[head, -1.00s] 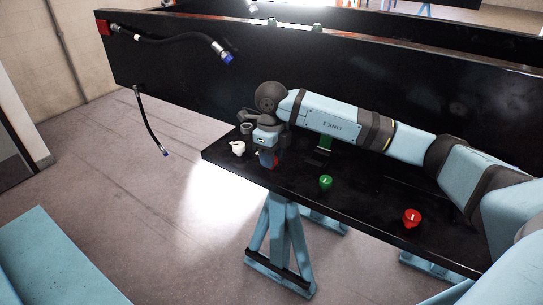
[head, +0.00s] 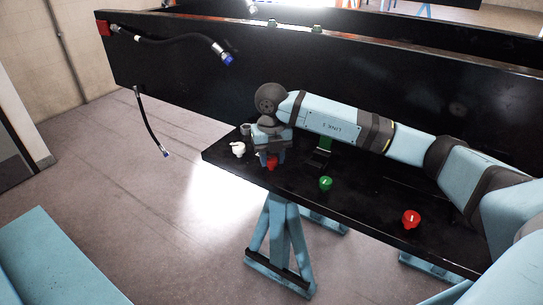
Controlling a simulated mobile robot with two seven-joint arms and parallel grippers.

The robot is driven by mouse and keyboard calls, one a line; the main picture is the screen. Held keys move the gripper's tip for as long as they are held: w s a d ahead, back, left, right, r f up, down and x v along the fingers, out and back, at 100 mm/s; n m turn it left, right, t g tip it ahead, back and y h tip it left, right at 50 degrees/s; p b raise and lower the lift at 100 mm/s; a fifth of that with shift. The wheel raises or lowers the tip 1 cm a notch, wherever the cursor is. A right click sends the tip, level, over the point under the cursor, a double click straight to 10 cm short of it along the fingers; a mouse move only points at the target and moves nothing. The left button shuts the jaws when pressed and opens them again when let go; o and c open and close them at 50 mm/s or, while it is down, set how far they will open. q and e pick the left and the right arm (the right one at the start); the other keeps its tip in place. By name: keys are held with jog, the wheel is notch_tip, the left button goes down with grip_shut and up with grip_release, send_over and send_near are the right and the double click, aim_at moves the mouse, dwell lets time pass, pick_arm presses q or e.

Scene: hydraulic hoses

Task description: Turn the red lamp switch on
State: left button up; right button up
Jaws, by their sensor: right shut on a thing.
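A small red switch (head: 272,164) sits at the left part of the black bench top, partly hidden by my right gripper (head: 272,157). My right arm reaches in from the right, and this gripper points down with its fingers shut on the red switch. A second red switch (head: 411,218) with a pale mark on top stands free at the right part of the bench. I cannot see any lamp clearly lit by either switch. My left gripper is not in view.
A green switch (head: 325,183) stands between the two red ones, and a white switch (head: 238,149) is just left of my gripper. Black hoses (head: 175,40) hang from the upright black panel (head: 180,75) behind.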

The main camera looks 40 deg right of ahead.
aim_at(272, 159)
jog(key=shift+m, duration=0.3)
dwell(0.4)
jog(key=o, duration=0.9)
jog(key=shift+r, duration=0.1)
notch_tip(272, 159, up, 14)
jog(key=shift+f, duration=0.15)
